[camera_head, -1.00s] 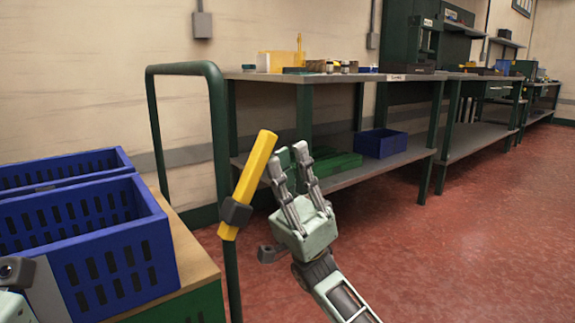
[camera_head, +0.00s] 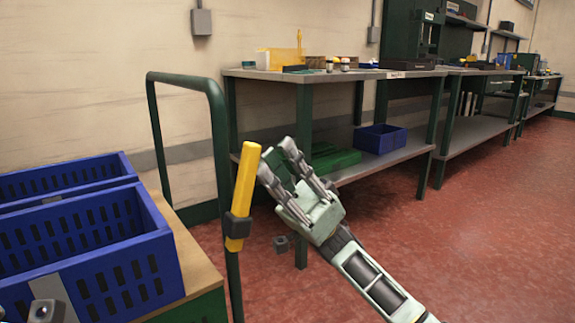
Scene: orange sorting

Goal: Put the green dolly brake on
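The green dolly (camera_head: 215,130) has a tall green tube handle and a wooden deck at the left. Its yellow brake lever (camera_head: 242,190) is held by a dark clamp (camera_head: 237,226) on the near handle post. The lever stands nearly upright, leaning slightly right at its top. My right gripper (camera_head: 274,163) is just right of the lever's upper part, fingers pointing up and left. The fingers are apart with nothing between them. Whether a finger touches the lever I cannot tell. My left gripper does not show clearly; a small grey part is at the lower left edge.
Two blue crates (camera_head: 110,255) stand on the dolly's deck. A workbench (camera_head: 300,76) with small items on top stands behind; its lower shelf holds a blue bin (camera_head: 381,138) and green boxes (camera_head: 335,160). The red floor at the right is clear.

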